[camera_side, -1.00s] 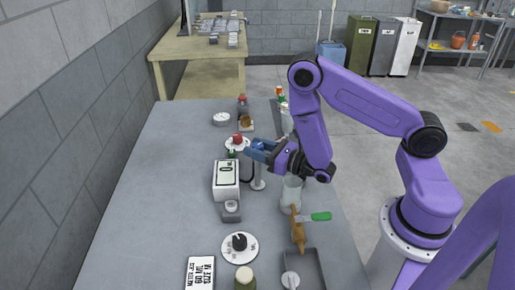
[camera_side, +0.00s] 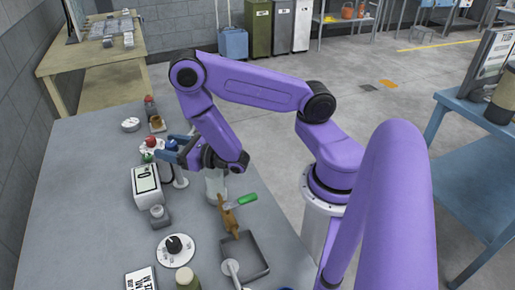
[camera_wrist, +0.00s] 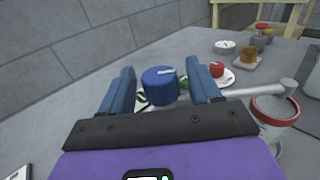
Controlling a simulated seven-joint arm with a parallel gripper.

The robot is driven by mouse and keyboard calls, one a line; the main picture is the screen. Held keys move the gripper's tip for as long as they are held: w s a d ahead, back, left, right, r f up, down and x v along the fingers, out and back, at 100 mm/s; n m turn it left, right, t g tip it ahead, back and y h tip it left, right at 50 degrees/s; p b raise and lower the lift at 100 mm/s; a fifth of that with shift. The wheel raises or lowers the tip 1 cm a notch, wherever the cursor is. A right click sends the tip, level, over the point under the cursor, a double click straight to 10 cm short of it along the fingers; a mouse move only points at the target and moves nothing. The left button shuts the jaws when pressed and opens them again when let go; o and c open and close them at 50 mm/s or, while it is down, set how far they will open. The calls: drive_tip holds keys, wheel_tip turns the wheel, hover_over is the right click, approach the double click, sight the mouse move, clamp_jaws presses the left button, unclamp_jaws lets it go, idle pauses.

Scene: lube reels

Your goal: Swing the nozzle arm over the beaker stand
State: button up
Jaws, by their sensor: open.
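My gripper (camera_wrist: 162,88) has blue fingers, set apart, with a blue cylindrical knob (camera_wrist: 160,84) between them. Gaps show beside the knob in the wrist view. In the side view my gripper (camera_side: 170,152) is over the white disc, by the blue knob (camera_side: 172,143). A red knob (camera_wrist: 217,69) and a green knob (camera_wrist: 184,83) sit near it. A pale bar (camera_wrist: 254,90), which looks like the nozzle arm, reaches right to the rim of a clear beaker (camera_wrist: 272,118). My wrist hides part of the bar.
A white boxy meter (camera_side: 146,187) stands in front of the disc. The table's left part is clear.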

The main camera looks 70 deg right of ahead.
drive_tip(key=shift+m+g+h, duration=0.6)
drive_tip(key=shift+m+h, duration=1.1)
drive_tip(key=shift+h, duration=0.85)
drive_tip(key=shift+m+g+h, duration=0.6)
drive_tip(key=shift+m+h, duration=1.1)
drive_tip(key=shift+h, duration=0.85)
drive_tip(key=v, duration=1.7)
drive_tip(key=s+d+r+m+g, duration=0.5)
drive_tip(key=s+d+m+g, duration=0.2)
drive_tip(key=m+g, duration=0.45)
drive_tip(key=s+a+r+m+g+y, duration=0.2)
drive_tip(key=s+r+m+g+y, duration=0.2)
drive_tip(key=y, duration=0.5)
drive_tip(key=shift+s+a+r+m, duration=0.15)
drive_tip(key=shift+s+r+m, duration=0.6)
drive_tip(key=shift+s+m, duration=0.2)
